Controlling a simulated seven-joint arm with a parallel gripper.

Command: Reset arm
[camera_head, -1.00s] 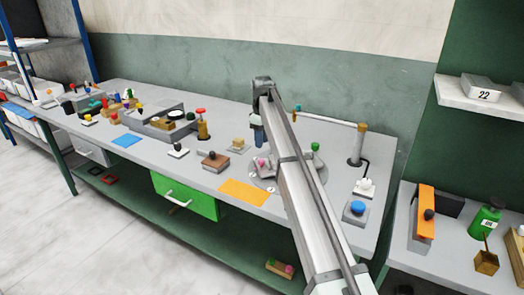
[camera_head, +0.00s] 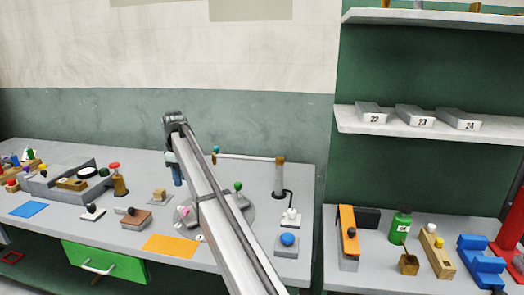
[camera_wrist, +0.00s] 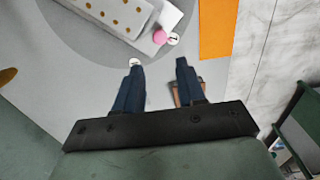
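My gripper (camera_wrist: 158,82) shows in the wrist view with two blue fingers spread apart and nothing between them. In the head view my gripper (camera_head: 177,175) hangs above the grey workbench (camera_head: 120,207), its fingers pointing down. My arm reaches forward across the bench and hides part of a round plate (camera_head: 245,213) with a pink knob (camera_head: 185,211) and a green knob (camera_head: 238,186). In the wrist view the pink knob (camera_wrist: 160,37) lies beyond the fingertips, apart from them.
A post with a horizontal bar (camera_head: 279,175) stands behind. A second table at right holds a green bottle (camera_head: 400,227). The open drawer front (camera_head: 100,262) is green.

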